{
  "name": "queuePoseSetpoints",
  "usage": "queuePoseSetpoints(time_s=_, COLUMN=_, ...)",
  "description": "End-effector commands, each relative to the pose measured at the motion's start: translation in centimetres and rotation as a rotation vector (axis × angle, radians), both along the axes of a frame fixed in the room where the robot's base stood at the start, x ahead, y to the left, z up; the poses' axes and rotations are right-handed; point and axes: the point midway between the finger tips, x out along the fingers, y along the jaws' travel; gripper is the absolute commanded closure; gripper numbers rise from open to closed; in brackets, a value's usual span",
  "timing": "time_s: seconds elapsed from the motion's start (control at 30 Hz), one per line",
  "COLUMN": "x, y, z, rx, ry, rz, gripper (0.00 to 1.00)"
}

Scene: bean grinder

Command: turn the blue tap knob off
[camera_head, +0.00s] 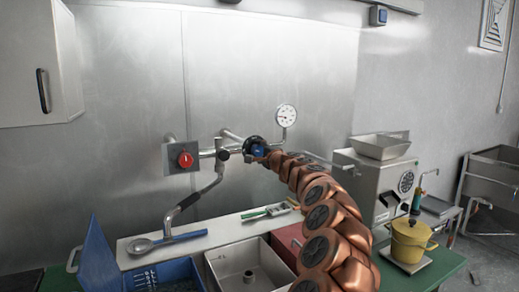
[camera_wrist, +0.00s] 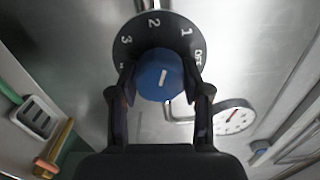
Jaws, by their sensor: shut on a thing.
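The blue tap knob (camera_wrist: 160,76) sits at the centre of a black dial plate (camera_wrist: 152,30) in the wrist view. The plate carries the marks 3, 2, 1 and OFF from left to right. A white line on the knob's face is nearly upright, leaning slightly right at its top, between the 2 and the 1. My gripper (camera_wrist: 159,88) is shut on the knob, with one finger on each side. In the head view the knob shows as a small blue patch (camera_head: 258,150) at the end of my copper-coloured arm, which partly hides it.
A red knob (camera_head: 185,160) and pipework are left of the blue knob. A pressure gauge (camera_head: 286,115) stands just to its right. Below are a ladle (camera_head: 140,246), a blue bin (camera_head: 165,275) and a grey sink (camera_head: 245,268). A yellow pot (camera_head: 411,240) stands at right.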

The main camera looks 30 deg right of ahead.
Motion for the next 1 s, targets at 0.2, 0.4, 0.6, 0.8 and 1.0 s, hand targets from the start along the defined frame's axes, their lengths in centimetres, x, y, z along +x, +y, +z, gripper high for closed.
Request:
queuePoseSetpoints(time_s=0.2, x=0.05, y=0.1, z=0.01, rx=0.204, ry=-0.016, rz=0.001, gripper=0.87)
queuePoseSetpoints(time_s=0.4, x=0.05, y=0.12, z=-0.07, rx=0.395, ry=-0.031, rz=0.001, gripper=0.87)
queuePoseSetpoints(time_s=0.6, x=0.08, y=0.24, z=-0.07, rx=0.584, ry=-0.047, rz=0.002, gripper=0.87)
queuePoseSetpoints(time_s=0.8, x=0.05, y=0.21, z=-0.12, rx=0.773, ry=-0.064, rz=0.0, gripper=0.87)
queuePoseSetpoints(time_s=1.0, x=0.05, y=0.27, z=-0.17, rx=0.947, ry=-0.079, rz=0.0, gripper=0.87)
